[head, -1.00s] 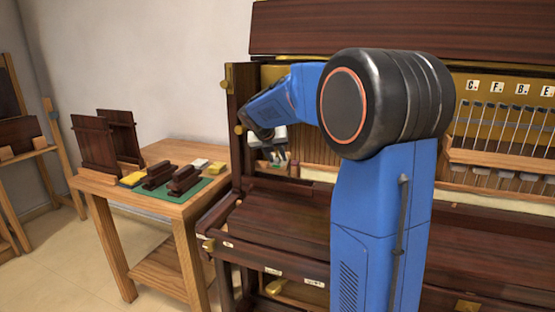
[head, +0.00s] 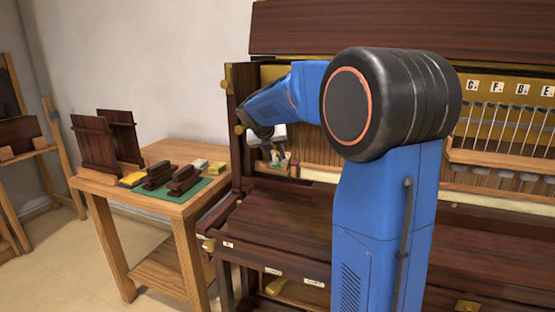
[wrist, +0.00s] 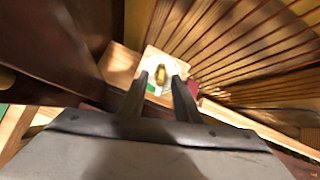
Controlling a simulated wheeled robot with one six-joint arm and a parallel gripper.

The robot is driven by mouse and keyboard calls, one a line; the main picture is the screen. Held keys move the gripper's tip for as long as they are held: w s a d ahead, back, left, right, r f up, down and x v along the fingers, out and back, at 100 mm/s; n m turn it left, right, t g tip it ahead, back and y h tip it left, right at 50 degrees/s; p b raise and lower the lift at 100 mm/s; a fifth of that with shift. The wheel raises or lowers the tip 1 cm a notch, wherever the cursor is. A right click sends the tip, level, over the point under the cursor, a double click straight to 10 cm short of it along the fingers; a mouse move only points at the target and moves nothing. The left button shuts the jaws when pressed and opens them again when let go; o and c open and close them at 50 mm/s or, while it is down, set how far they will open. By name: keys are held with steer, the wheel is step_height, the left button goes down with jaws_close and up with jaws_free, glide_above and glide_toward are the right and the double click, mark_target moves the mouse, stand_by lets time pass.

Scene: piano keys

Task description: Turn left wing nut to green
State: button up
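The left wing nut (wrist: 160,75) is a small brass piece on a pale plate (wrist: 176,66) in the wrist view. A green mark (wrist: 152,88) shows on the plate just below the nut, and a red patch (wrist: 191,87) lies to the right, partly behind a finger. My gripper (wrist: 161,80) is open, with one dark finger on each side of the nut's line. I cannot tell whether the fingers touch it. In the head view my gripper (head: 279,158) is at the left end of the open piano; the nut is too small to make out there.
The piano's dark left side post (head: 237,125) stands close beside my gripper. A wooden table (head: 150,204) with dark blocks, yellow pieces and a green mat stands left of the piano.

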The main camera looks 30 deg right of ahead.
steer(key=shift+c, duration=0.3)
jaws_close()
steer(key=shift+m, duration=0.4)
steer(key=shift+m, duration=0.4)
steer(key=shift+m, duration=0.5)
